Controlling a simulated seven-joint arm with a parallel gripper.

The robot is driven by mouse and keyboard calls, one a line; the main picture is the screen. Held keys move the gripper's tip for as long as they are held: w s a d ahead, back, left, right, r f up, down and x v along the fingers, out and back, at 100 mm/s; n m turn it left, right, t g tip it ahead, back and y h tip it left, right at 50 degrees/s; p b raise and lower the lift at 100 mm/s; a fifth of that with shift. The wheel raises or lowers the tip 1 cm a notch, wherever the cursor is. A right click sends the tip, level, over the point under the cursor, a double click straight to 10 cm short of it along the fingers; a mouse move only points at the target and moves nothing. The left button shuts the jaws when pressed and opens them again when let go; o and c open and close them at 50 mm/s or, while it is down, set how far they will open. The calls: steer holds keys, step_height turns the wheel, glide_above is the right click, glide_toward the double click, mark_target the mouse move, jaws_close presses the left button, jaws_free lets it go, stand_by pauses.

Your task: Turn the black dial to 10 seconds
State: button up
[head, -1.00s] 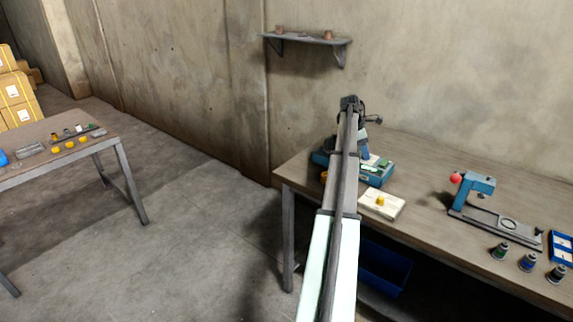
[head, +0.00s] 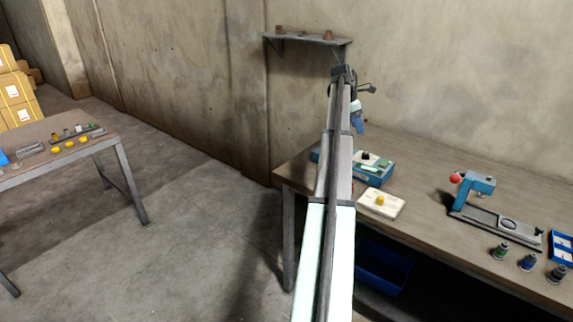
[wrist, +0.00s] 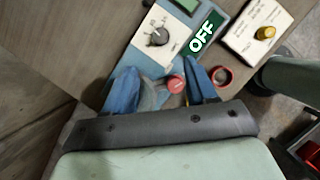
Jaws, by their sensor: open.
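The black dial (wrist: 158,37) sits on a white plate of a blue box (wrist: 152,66) in the wrist view. Its markings are too small to read. A green panel reading OFF (wrist: 203,32) is beside it. In the head view the dial (head: 366,156) shows on top of the blue box (head: 374,179), partly behind my arm. My gripper (wrist: 161,67) has its two blue fingers apart with nothing held. In the wrist view the dial lies just beyond the fingertips, apart from them. In the head view my gripper (head: 358,117) is above the box.
A red button (wrist: 175,83) and a red ring (wrist: 222,75) show near the fingers. A white box with a yellow knob (head: 380,201) stands beside the blue box. A blue press (head: 478,184) and several small bottles are farther right. A wall shelf (head: 307,40) is behind.

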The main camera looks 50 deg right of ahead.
steer(key=shift+m+t, duration=0.8)
steer(key=shift+m, duration=0.1)
steer(key=w+a+f, duration=0.4)
steer(key=w+a, duration=0.1)
steer(key=a, duration=0.1)
steer(key=w+a+f, duration=0.5)
steer(key=w+a, duration=0.1)
steer(key=w+a+f, duration=0.5)
steer(key=w+a, duration=0.1)
steer(key=shift+a, duration=0.3)
steer(key=shift+w+a+f, duration=0.35)
steer(key=shift+a, duration=0.2)
